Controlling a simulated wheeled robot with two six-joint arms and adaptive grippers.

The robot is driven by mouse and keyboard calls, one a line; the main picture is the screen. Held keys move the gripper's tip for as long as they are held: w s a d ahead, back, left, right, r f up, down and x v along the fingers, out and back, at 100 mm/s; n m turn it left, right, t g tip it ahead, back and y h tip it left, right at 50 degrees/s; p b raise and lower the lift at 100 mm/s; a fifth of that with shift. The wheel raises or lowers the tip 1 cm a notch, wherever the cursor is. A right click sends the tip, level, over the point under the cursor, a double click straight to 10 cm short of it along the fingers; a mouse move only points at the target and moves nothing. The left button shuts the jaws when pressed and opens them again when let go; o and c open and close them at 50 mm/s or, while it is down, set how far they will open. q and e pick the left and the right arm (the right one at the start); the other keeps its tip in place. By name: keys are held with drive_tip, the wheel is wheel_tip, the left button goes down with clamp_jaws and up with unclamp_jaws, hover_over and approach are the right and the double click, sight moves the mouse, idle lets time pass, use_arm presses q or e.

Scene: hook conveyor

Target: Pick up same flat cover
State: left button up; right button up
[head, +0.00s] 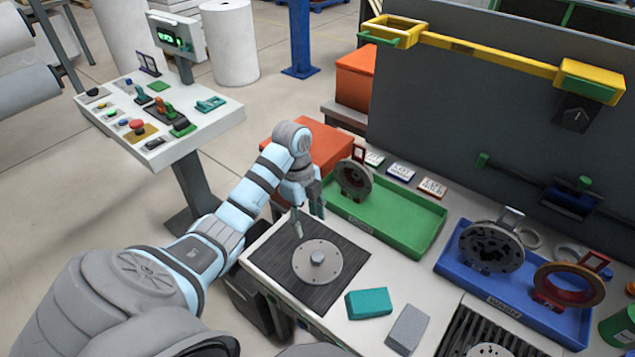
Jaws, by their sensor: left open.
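A flat round grey cover (305,272) with small holes and a raised hub in its middle lies on a dark square mat (265,255) on the bench. My left gripper (309,224) points down, open and empty, just behind the cover's far edge. It appears to be above the mat, apart from the cover; its exact height is hard to tell. Another round plate (488,351) shows partly at the bottom edge, on a slotted grate. My right gripper is not in the picture.
A green tray (405,238) holds an upright dark disc part (353,181). A blue tray (460,276) holds a dark round plate (490,262) and a rust-coloured ring (572,297). A teal block (369,303) and a grey block (408,328) lie right of the mat.

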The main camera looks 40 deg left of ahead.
sight(317, 256)
use_arm(q)
drive_tip(key=d+f, duration=0.1)
drive_tip(key=f, duration=0.3)
drive_tip(key=f+b, duration=0.1)
drive_tip(key=f, duration=0.4)
drive_tip(key=d+f, duration=0.1)
drive_tip(key=f, duration=0.3)
drive_tip(key=shift+w+d+f+b, duration=0.15)
drive_tip(key=shift+d+f+b, duration=0.15)
drive_tip(key=shift+f, duration=0.05)
drive_tip(key=shift+r, duration=0.1)
clamp_jaws()
